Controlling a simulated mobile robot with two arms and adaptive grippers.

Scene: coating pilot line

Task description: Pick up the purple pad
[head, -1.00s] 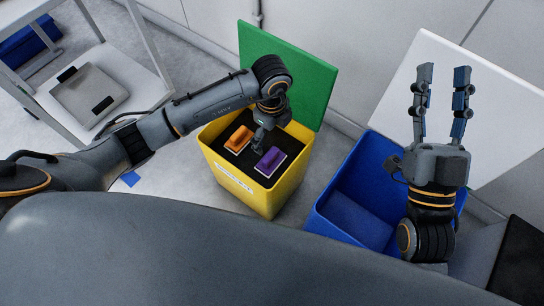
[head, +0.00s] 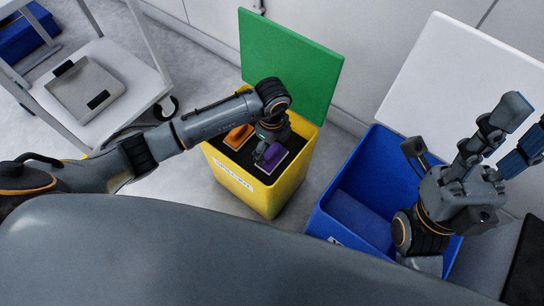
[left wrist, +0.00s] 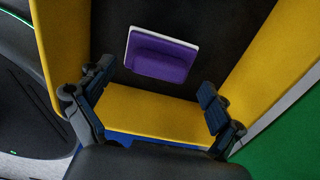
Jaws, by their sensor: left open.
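The purple pad (head: 277,158) has a pale base and lies in the yellow bin (head: 262,197), on its dark inside. My left gripper (head: 265,151) is over the bin and partly covers the pad in the head view. In the left wrist view the pad (left wrist: 161,57) shows whole, lying ahead of and between the open fingers of my left gripper (left wrist: 152,92). Nothing is between these fingers, and they look apart from the pad. My right gripper (head: 511,130) is over the blue bin's right side, its fingers spread and empty.
An orange pad (head: 239,136) lies beside the purple one in the yellow bin. The bin's green lid (head: 288,65) stands open behind. A blue bin (head: 372,185) with a raised white lid (head: 465,75) is to the right. A white cart (head: 130,75) stands at left.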

